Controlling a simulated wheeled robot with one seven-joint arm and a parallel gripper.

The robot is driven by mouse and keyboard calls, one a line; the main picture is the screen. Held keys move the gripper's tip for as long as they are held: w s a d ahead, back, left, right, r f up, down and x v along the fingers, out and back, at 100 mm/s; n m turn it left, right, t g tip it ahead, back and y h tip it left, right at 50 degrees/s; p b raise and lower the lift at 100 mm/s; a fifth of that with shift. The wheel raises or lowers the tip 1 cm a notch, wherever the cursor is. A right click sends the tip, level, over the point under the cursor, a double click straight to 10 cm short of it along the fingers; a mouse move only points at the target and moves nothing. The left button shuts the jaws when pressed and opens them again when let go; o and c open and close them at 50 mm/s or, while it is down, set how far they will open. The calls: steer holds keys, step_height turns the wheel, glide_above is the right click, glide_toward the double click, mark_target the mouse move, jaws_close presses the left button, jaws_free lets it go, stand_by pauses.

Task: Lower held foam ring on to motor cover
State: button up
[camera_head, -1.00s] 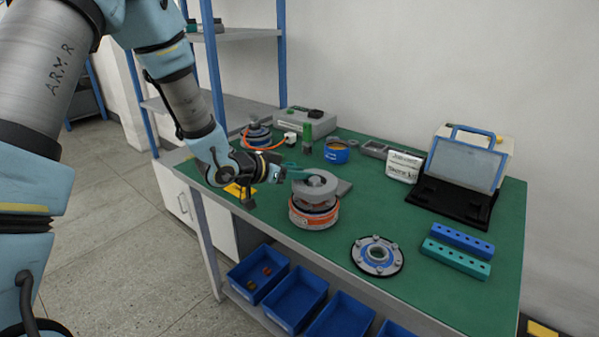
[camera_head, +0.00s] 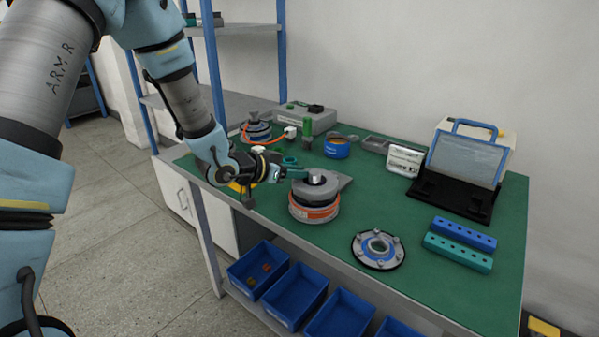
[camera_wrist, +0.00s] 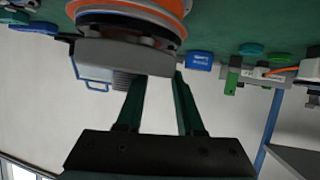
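The grey foam ring (camera_head: 299,186) sits low over the motor, and the silver hub (camera_head: 316,178) shows in its middle. The motor (camera_head: 313,212) has an orange band and stands upright on the green bench. My gripper (camera_head: 300,173) reaches in from the left to the ring's left side. The wrist view is upside down; there the ring (camera_wrist: 115,54) is a grey slab below the orange-banded motor (camera_wrist: 165,8). My gripper's two green fingers (camera_wrist: 160,80) stand apart with their tips at the ring. Any gap between ring and cover is too small to tell.
A blue flanged part (camera_head: 378,250) lies on the bench at right front. Bare bench lies right of the motor.

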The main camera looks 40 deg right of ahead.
steer(key=o, duration=0.5)
steer(key=shift+a, duration=0.1)
steer(key=b+v, duration=0.1)
steer(key=v, duration=0.9)
steer(key=shift+a, duration=0.3)
steer(key=shift+r, duration=0.15)
steer(key=w+a+f+n+t+y, duration=0.1)
steer(key=w+a+n+t+y, duration=0.25)
steer(key=w+a, duration=0.45)
steer(key=w+a+f+n+t+y, duration=0.1)
steer(key=w+a+n+t+y, duration=0.25)
steer(key=a, duration=0.85)
steer(key=s+a+n+g+y, duration=0.3)
steer(key=s+a+n, duration=0.1)
steer(key=a, duration=0.4)
steer(key=s+a+r+n+g+y, duration=0.1)
steer(key=s+a+n+g+y, duration=0.1)
steer(key=s+a+n, duration=0.2)
steer(key=s+a, duration=0.3)
steer(key=a, duration=0.2)
steer(key=shift+a+n+g+y, duration=0.25)
steer(key=shift+n+g+y, duration=0.05)
steer(key=shift+g+y, duration=0.1)
